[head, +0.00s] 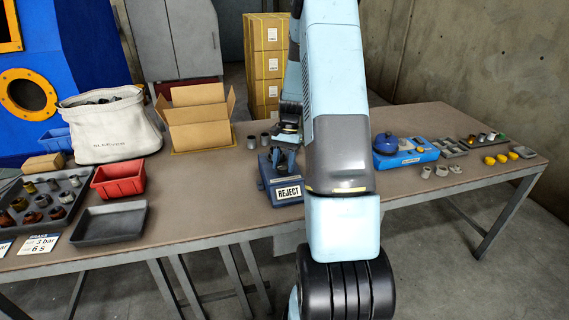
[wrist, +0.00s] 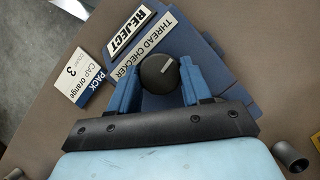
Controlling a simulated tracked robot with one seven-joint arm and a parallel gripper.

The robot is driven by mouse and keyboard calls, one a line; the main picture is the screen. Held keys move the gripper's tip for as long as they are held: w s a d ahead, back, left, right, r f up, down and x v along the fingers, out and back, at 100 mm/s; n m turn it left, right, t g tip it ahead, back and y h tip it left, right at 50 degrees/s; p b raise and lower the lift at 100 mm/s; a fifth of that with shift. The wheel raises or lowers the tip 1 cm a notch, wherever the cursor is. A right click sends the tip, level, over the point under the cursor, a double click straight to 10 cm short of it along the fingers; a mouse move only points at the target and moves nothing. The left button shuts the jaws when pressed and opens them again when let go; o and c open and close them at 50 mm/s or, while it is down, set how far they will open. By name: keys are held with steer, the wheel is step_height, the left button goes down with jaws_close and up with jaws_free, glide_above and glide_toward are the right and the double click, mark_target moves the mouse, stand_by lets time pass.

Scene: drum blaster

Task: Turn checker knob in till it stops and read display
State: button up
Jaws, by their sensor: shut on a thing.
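The thread checker (head: 283,187) is a blue box on the table, and its front display (head: 289,192) reads REJECT. In the wrist view the display (wrist: 130,29) also reads REJECT, beside a THREAD CHECKER label (wrist: 142,53). The round black checker knob (wrist: 159,74) has a light line across its face. My gripper (wrist: 160,76) is shut on the knob, one blue finger on each side of it. In the head view my arm partly covers the checker, and the knob cannot be made out clearly.
A card (wrist: 82,73) reads PACK, CAP orange, 3. A cardboard box (head: 197,120), a white bag (head: 112,124), a red bin (head: 118,179) and trays are left. A blue device (head: 406,151) and loose caps are right.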

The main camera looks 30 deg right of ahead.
steer(key=shift+n+g+h, duration=0.3)
steer(key=shift+n+h, duration=0.1)
steer(key=shift+n, duration=0.8)
steer(key=o, duration=1)
steer(key=shift+o, duration=0.2)
steer(key=v, duration=1.3)
steer(key=shift+w+r, duration=0.25)
steer(key=shift+d, duration=0.1)
